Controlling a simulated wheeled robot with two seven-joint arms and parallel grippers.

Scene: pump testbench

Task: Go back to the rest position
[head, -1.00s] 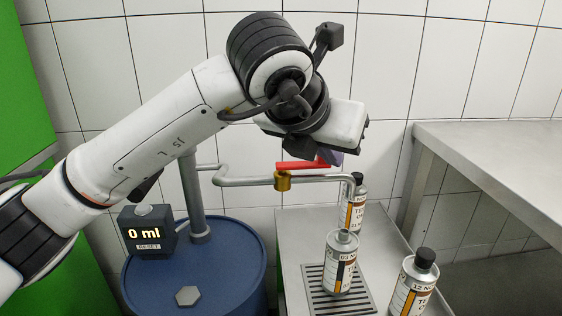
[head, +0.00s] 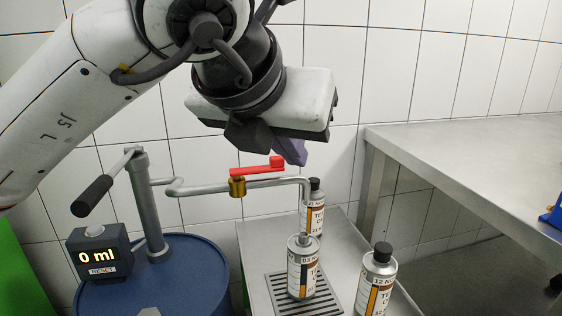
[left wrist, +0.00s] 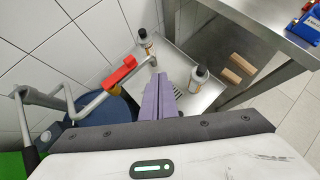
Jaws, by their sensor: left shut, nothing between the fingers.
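My left gripper (head: 291,152) hangs from the upper middle of the head view, its purple fingers shut and empty. The closed fingers also show in the left wrist view (left wrist: 160,100). It is close above and behind the red valve lever (head: 257,167) in the head view, with a gap visible between them. The lever lies along the pipe above the brass valve (head: 237,187); it also shows in the left wrist view (left wrist: 119,72). My right gripper is in neither view.
The blue drum (head: 190,270) carries the hand pump (head: 150,205) and a "0 ml" counter (head: 98,254). One bottle (head: 302,266) stands on the drain grate under the spout. Two more, a rear bottle (head: 314,205) and a front bottle (head: 376,280), stand nearby. A steel table (head: 470,165) is at right.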

